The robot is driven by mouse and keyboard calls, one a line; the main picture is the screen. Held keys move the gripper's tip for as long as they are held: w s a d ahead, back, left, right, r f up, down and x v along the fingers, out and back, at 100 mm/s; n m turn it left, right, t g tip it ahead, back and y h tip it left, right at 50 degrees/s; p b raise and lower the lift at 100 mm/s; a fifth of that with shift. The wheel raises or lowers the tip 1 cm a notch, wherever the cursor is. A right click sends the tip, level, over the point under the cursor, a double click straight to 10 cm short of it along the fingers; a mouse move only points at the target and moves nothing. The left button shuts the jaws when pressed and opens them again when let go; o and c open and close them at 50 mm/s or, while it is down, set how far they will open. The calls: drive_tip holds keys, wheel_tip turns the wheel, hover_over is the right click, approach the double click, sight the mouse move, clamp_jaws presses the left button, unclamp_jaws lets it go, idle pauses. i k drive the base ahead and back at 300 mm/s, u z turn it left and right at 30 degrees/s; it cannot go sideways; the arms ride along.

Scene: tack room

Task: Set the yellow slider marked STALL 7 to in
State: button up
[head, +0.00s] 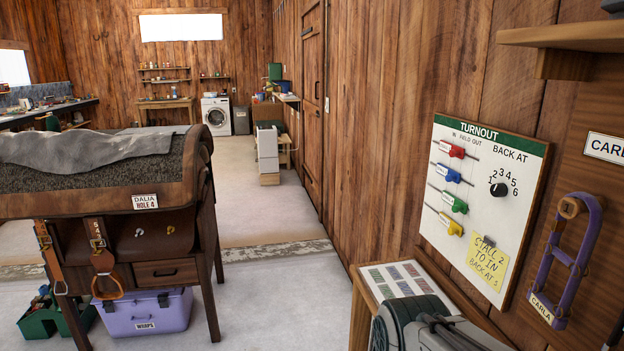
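The white TURNOUT board (486,200) with a green header hangs on the right wall. The yellow slider (452,226) is the lowest of its coloured sliders, on a slanting rod. It sits toward the right end of that rod, with bare rod to its left. Small lettering above the rods appears to read in, field, out from left to right. The stall marking on the yellow slider is too small to read.
Red (452,150), blue (450,174) and green (454,203) sliders are above the yellow one. A dial (499,189) and handwritten yellow note (488,262) are to the right. A small table (362,305) stands below. A purple-handled item (568,255) hangs right. The floor (285,295) at centre is clear.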

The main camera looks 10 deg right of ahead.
sight(454, 228)
drive_tip(key=z, duration=1)
